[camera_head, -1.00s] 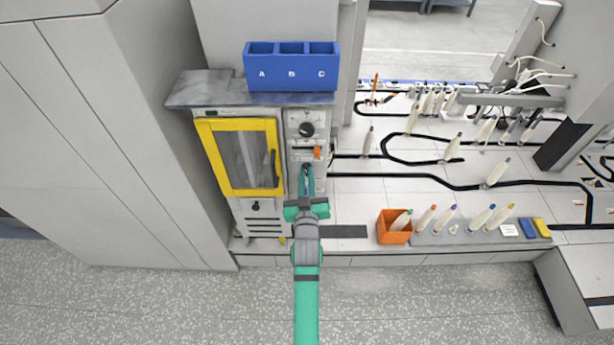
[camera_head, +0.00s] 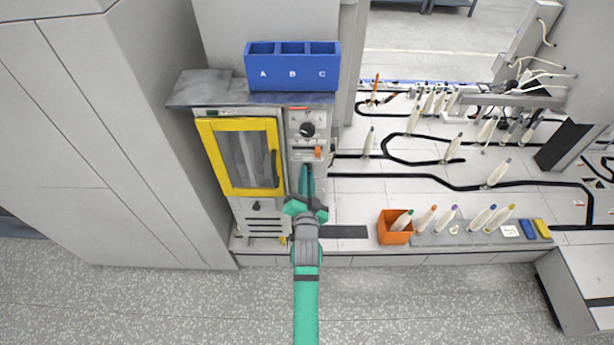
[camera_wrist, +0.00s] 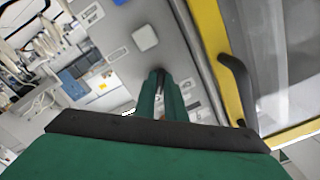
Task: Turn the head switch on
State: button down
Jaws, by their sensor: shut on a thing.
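The machine head (camera_head: 214,215) with a yellow-framed door stands left of centre, with a narrow control panel (camera_head: 296,150) on its right side. My gripper (camera_head: 306,168) reaches the lower part of this panel. Its green fingers are close together, and in the wrist view the fingertips (camera_wrist: 162,76) are shut on a small part at the panel face. I take this part to be the head switch; the fingers hide nearly all of it. A black round knob (camera_head: 307,130) and an orange part (camera_head: 318,152) sit above. A red strip (camera_head: 298,107) shows at the panel's top.
The yellow door (camera_head: 278,138) and its dark handle (camera_wrist: 236,88) are close beside my gripper. A blue A-B-C bin (camera_head: 292,74) stands on top. An orange box (camera_head: 394,228) and a grey tray with several bobbins (camera_head: 470,236) lie to the right.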

jog(key=shift+m, duration=0.5)
jog(key=c, duration=1.8)
grip_release()
jog(key=shift+s, duration=5.35)
jog(key=shift+s+d, duration=0.1)
